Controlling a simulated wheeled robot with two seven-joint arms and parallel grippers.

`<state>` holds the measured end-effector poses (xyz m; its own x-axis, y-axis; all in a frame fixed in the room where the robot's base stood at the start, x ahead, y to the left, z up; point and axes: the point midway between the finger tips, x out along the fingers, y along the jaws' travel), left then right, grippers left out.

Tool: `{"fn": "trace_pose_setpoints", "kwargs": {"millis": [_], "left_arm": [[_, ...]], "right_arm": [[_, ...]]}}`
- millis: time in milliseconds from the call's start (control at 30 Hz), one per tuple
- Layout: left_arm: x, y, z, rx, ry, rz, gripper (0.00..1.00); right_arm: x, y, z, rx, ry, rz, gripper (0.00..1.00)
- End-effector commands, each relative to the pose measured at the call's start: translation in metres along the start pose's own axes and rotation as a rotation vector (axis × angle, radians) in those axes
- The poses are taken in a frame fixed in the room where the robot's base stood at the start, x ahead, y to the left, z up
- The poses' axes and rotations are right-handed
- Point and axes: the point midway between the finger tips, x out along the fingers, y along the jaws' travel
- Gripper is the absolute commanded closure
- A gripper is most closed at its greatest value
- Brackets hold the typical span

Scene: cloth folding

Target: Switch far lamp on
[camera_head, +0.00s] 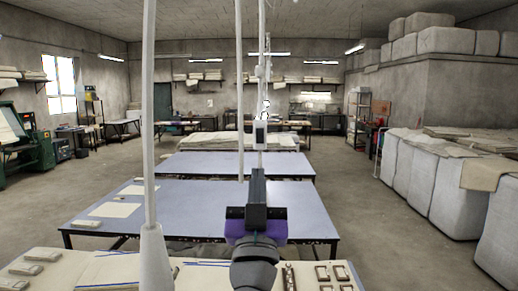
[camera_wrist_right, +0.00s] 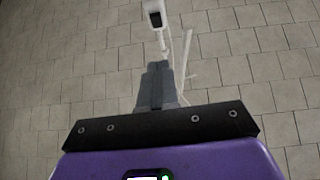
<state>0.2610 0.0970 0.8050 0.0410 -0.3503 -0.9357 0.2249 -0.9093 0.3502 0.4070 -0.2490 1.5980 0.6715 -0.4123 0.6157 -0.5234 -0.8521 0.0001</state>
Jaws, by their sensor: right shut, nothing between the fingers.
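My right gripper (camera_head: 258,172) reaches forward over the blue-grey tables, in the middle of the head view. Its fingers are shut with nothing between them. In the right wrist view its fingers (camera_wrist_right: 157,85) lie together and point up the picture. A white box with a dark face (camera_head: 260,134), on a thin white upright line, shows just above the fingertips. It also shows in the right wrist view (camera_wrist_right: 154,14), beyond the fingertips. I cannot tell whether they touch. Lit strip lamps (camera_head: 270,54) hang at the ceiling; which is the far lamp is unclear. My left gripper is out of view.
A white upright rod with a flared lower end (camera_head: 155,262) stands close, left of my right arm. A thinner white rod (camera_head: 239,90) stands beyond it. Blue-grey tables (camera_head: 195,210) fill the middle. White bales (camera_head: 425,180) line the right. Floor is free along both sides.

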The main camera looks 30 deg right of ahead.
Motion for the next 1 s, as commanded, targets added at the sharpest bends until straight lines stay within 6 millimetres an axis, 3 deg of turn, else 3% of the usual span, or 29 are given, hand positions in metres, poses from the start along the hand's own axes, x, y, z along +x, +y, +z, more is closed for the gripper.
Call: {"fn": "trace_pose_setpoints", "kwargs": {"millis": [100,300,533,1000], "left_arm": [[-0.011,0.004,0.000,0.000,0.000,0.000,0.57],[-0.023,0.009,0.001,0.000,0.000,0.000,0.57],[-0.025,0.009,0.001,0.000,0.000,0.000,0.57],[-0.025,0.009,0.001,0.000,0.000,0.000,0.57]], "right_arm": [[0.030,0.000,-0.003,0.000,0.001,0.002,1.00],[0.071,0.000,-0.003,-0.001,0.001,0.001,1.00],[0.089,0.000,0.023,-0.001,0.000,0.000,1.00],[0.093,0.000,0.028,0.001,0.001,-0.001,1.00]]}}
